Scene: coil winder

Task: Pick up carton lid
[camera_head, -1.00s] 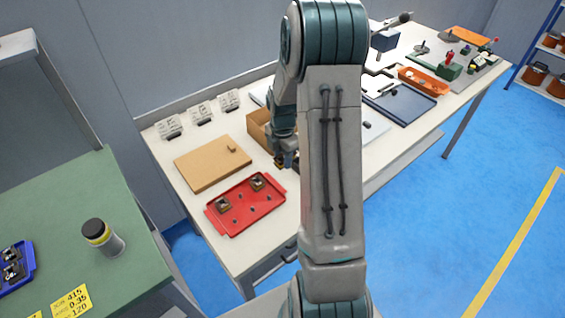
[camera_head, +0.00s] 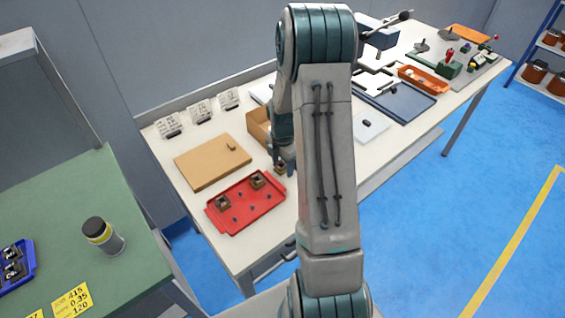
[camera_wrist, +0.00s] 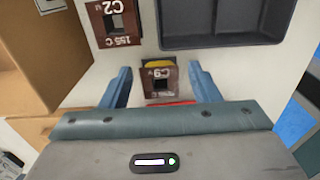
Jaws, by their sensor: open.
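The carton lid (camera_head: 212,163) is a flat tan board with a small knob near its right side, lying on the white bench. The open carton (camera_head: 258,127) stands to its right, partly hidden by my arm. My gripper (camera_head: 285,164) points down at the carton's near right side, to the right of the lid and apart from it. In the wrist view my open gripper (camera_wrist: 161,84) has its blue fingers on either side of a brown block marked C9 (camera_wrist: 160,88). The carton also shows at left there (camera_wrist: 30,60). I cannot tell whether the fingers touch the block.
A red tray (camera_head: 228,225) with two brown blocks and several pegs lies in front of the lid. Several tagged holders (camera_head: 200,110) stand behind it. In the wrist view a block marked C2 (camera_wrist: 113,22) and a dark tray (camera_wrist: 228,42) lie beyond the C9 block.

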